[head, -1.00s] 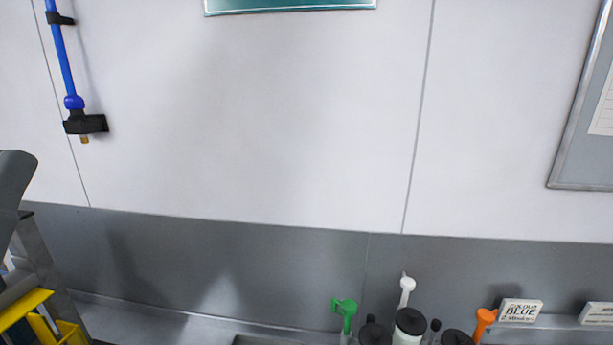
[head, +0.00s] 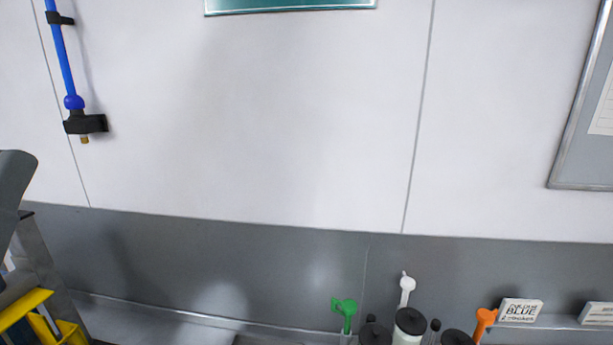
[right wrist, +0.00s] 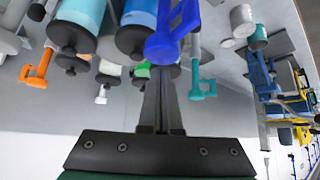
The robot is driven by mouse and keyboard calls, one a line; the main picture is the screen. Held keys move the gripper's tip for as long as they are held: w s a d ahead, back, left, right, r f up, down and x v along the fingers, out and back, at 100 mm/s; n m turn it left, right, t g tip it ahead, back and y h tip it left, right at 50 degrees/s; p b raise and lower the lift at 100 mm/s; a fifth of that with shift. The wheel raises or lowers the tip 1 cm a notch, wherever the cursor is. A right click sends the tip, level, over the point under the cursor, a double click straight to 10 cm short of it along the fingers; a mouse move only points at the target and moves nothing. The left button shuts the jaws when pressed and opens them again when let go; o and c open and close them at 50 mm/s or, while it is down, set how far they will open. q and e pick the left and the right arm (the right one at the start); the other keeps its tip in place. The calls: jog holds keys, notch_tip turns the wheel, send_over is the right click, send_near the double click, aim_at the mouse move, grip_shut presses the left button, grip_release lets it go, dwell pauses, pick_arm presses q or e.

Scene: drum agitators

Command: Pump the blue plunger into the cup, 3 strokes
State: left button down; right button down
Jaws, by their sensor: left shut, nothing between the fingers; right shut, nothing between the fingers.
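The blue plunger (right wrist: 172,38) stands out large in the right wrist view, at top centre. My right gripper (right wrist: 163,74) has its dark fingers shut together with nothing between them. Their tips are close by the blue plunger's head; I cannot tell whether they touch it. In the head view neither the blue plunger nor the right gripper can be made out. Grey parts at that view's left edge may be my left arm, but no left fingers can be made out. I cannot pick out the cup with certainty.
Green (head: 345,311), white (head: 407,287) and orange (head: 484,322) plungers stand among black-lidded containers (head: 409,321). A label reading BLUE (head: 520,311) is at right. A teal plunger (right wrist: 201,85) is beside my right fingers. Yellow parts (head: 40,318) stand at lower left.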

jog(key=shift+f, duration=2.9)
jog(key=shift+r, duration=3.05)
